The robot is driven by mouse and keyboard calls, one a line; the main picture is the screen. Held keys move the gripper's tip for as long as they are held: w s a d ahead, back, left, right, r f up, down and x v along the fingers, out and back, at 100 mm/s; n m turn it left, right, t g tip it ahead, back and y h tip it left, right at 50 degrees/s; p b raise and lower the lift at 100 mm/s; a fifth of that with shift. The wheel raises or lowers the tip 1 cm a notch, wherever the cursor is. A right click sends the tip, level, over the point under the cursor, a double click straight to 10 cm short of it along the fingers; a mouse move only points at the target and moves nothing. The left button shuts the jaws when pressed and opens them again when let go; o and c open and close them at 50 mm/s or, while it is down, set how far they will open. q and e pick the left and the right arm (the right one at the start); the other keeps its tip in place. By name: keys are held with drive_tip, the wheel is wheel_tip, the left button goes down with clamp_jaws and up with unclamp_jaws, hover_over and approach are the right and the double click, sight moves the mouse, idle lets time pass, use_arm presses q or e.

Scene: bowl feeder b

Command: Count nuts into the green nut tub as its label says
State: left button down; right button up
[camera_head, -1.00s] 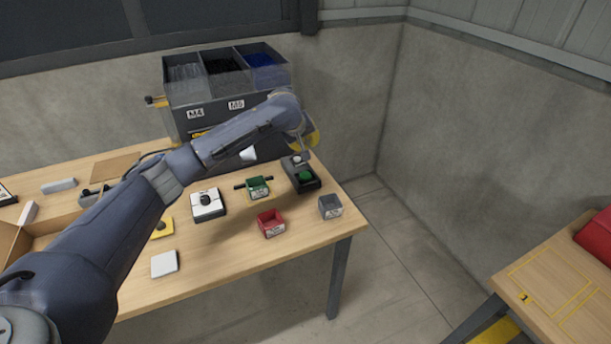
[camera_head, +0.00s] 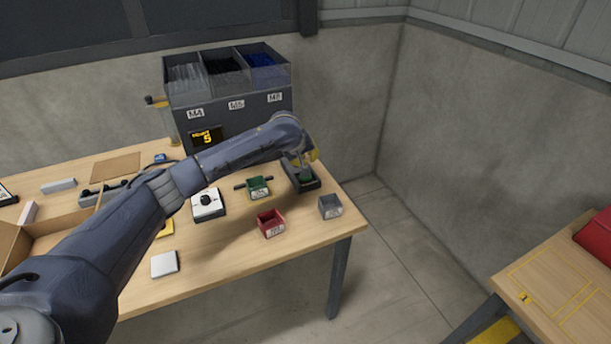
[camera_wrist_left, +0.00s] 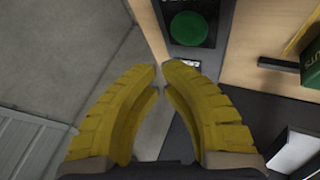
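The green nut tub (camera_head: 258,187) stands on the table in front of the feeder, with a label on its front too small to read. Its edge shows at the right of the left wrist view (camera_wrist_left: 313,65). The feeder (camera_head: 250,118) has three bins of parts and a lit display (camera_head: 207,137) reading 5. A dark box (camera_head: 303,187) with a round green button (camera_wrist_left: 188,28) sits right of the tub. My left gripper (camera_wrist_left: 160,66) has its yellow fingertips together, empty, above this box in the head view. Whether it touches is unclear. My right gripper is out of view.
A red tub (camera_head: 270,230) and a grey tub (camera_head: 330,211) stand near the table's front right edge. A white device with a black knob (camera_head: 207,207) is left of the green tub. A cardboard box (camera_head: 40,232) is at the left.

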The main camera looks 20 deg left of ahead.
use_arm(q)
drive_tip(key=shift+f, duration=1.3)
drive_tip(key=shift+f, duration=0.9)
idle(1.7)
drive_tip(key=shift+r, duration=0.9)
drive_tip(key=shift+r, duration=2.5)
